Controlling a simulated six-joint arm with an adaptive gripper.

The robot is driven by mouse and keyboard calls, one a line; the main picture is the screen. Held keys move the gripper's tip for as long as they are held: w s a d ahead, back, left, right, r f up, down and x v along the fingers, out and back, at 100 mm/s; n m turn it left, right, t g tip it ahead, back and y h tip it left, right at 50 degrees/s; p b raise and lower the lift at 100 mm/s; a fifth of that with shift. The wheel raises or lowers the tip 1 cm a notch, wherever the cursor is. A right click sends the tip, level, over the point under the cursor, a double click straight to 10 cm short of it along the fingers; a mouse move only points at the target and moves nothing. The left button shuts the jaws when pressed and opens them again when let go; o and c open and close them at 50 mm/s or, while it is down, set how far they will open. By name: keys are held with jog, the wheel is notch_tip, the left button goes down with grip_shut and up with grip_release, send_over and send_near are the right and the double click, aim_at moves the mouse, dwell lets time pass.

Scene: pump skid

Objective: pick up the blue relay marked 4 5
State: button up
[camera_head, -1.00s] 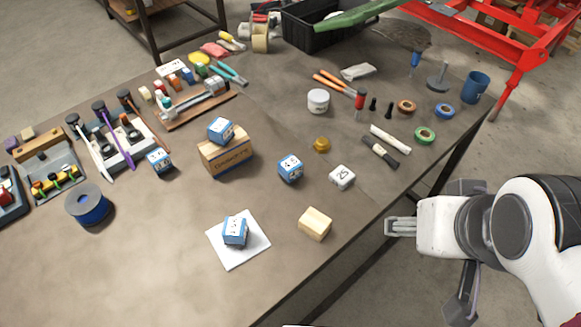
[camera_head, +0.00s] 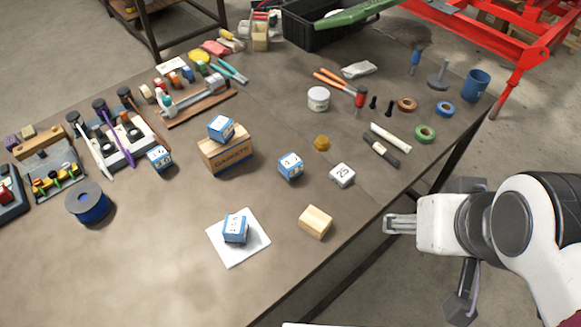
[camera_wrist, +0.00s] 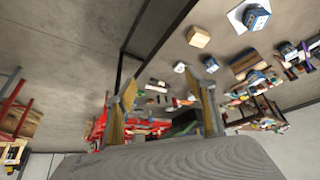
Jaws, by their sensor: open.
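Several blue relays with white marked faces show in the head view, their marks too small to read surely. One blue relay (camera_head: 290,166) stands on the bare table, left of the white block. Another blue relay (camera_head: 235,230) lies on a white sheet (camera_head: 255,252). A third blue relay (camera_head: 221,128) sits on the gaskets box (camera_head: 229,158), and one more blue relay (camera_head: 159,158) is beside the switch rack. I cannot tell which is 4 5. My gripper (camera_head: 388,224) is off the table's right edge, apart from all relays. In the wrist view, its fingers (camera_wrist: 168,84) are spread and empty.
A white block marked 25 (camera_head: 342,175) and a wooden block (camera_head: 315,222) lie between the relays and my gripper. A blue spool (camera_head: 89,204) is at left. Pens, tape rolls and a blue cup (camera_head: 475,86) crowd the back right. The table's front is mostly clear.

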jog(key=w+a+r+m+t+y, duration=0.1)
jog(key=w+a+r+t, duration=0.1)
jog(key=w+a, duration=0.75)
jog(key=w+a+r+m+t+y, duration=0.15)
jog(key=w+a, duration=0.45)
jog(key=w, duration=0.7)
jog(key=w+a+r+m+t+y, duration=0.1)
jog(key=w+a+r+t, duration=0.15)
jog(key=w+a, duration=0.7)
jog(key=m+g+h, duration=0.2)
jog(key=m+h, duration=0.4)
jog(key=h, duration=0.8)
send_near(285, 163)
jog(key=shift+y, duration=0.25)
jog(key=x, duration=0.4)
jog(key=shift+w+d+r, duration=0.15)
jog(key=shift+w+r, duration=0.05)
jog(key=shift+w, duration=0.05)
jog(key=shift+d, duration=0.1)
jog(key=shift+x, duration=1.3)
